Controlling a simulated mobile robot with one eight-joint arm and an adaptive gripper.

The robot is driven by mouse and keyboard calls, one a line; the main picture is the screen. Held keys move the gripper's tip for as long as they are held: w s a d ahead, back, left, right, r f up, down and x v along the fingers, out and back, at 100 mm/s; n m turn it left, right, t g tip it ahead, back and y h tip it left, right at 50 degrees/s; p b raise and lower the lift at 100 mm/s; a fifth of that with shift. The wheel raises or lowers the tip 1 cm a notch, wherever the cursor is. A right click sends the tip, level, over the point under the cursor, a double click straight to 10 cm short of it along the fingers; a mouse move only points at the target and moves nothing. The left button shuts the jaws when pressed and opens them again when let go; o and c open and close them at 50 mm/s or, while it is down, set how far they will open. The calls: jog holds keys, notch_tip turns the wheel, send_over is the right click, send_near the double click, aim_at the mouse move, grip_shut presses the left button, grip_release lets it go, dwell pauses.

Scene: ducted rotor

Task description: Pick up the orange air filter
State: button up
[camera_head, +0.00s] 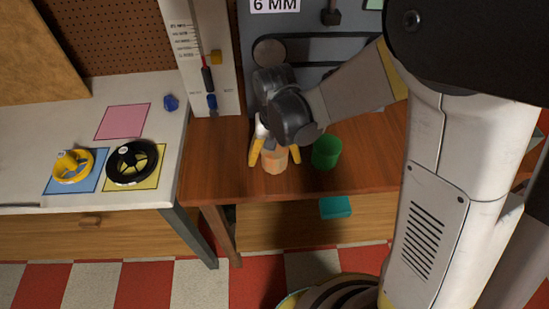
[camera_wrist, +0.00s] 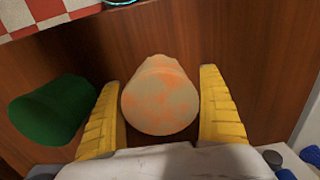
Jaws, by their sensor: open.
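The orange air filter (camera_head: 275,160) is a small, pale orange mottled cylinder standing on the brown wooden table. In the wrist view the filter (camera_wrist: 160,97) sits between the two yellow fingers. My gripper (camera_head: 274,160) points down at it, with one finger on either side. The gripper (camera_wrist: 166,105) is open, and a narrow gap shows between each finger and the filter. Part of the filter's top is hidden by my gripper in the head view.
A green cylinder (camera_head: 327,152) stands just right of the filter; it also shows in the wrist view (camera_wrist: 52,110). A white table at left holds a yellow rotor (camera_head: 73,166) and a black rotor (camera_head: 133,163). A gauge panel (camera_head: 200,60) rises behind.

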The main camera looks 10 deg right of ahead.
jog(key=shift+c, duration=0.2)
jog(key=c, duration=1.3)
jog(key=shift+r, duration=0.2)
